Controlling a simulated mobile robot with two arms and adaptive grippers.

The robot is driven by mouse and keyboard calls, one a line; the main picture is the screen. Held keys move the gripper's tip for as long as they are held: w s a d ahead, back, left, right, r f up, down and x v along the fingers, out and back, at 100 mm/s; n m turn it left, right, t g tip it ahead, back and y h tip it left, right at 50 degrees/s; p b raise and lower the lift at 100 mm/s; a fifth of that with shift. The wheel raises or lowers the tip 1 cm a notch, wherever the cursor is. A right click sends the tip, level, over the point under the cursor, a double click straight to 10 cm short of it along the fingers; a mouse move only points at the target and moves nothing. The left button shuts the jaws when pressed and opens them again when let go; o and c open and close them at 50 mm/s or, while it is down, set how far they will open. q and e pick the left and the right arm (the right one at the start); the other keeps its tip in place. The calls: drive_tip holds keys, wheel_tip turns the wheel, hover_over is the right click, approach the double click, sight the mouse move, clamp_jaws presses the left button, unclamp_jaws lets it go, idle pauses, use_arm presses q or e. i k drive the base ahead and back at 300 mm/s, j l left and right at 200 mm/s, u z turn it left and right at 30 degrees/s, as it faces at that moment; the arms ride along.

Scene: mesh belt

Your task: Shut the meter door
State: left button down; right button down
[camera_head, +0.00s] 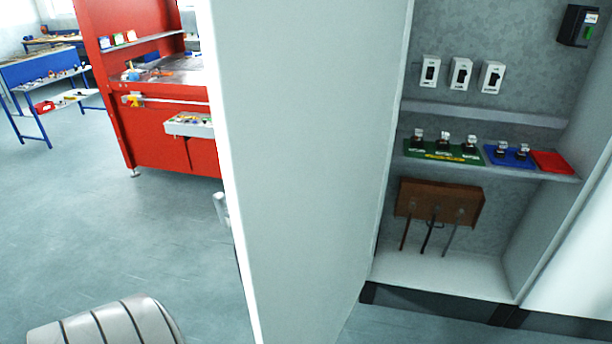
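The meter door (300,150) is a tall, pale grey-white panel that stands open across the middle of the head view. Its right edge meets the left side of the meter cabinet (460,270), whose inside is exposed. A light grey piece, perhaps the handle (221,208), sticks out at the door's left edge. Neither gripper shows. A grey ribbed part at the bottom left seems to be a link of my arm; whatever is behind the door is hidden.
Inside the cabinet are white switches (461,74), a shelf with green (440,153), blue (510,160) and red (552,162) trays, and a brown block (440,203) with cables. A red workstation (165,145) and a blue bench (45,75) stand back left. The grey floor between is clear.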

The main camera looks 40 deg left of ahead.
sight(302, 93)
drive_tip(key=k+j, duration=0.15)
drive_tip(key=j, duration=0.2)
drive_tip(key=k+j, duration=0.15)
drive_tip(key=j, duration=0.25)
drive_tip(key=k+j, duration=0.15)
drive_tip(key=j, duration=0.2)
drive_tip(key=k+j, duration=0.15)
drive_tip(key=j, duration=0.25)
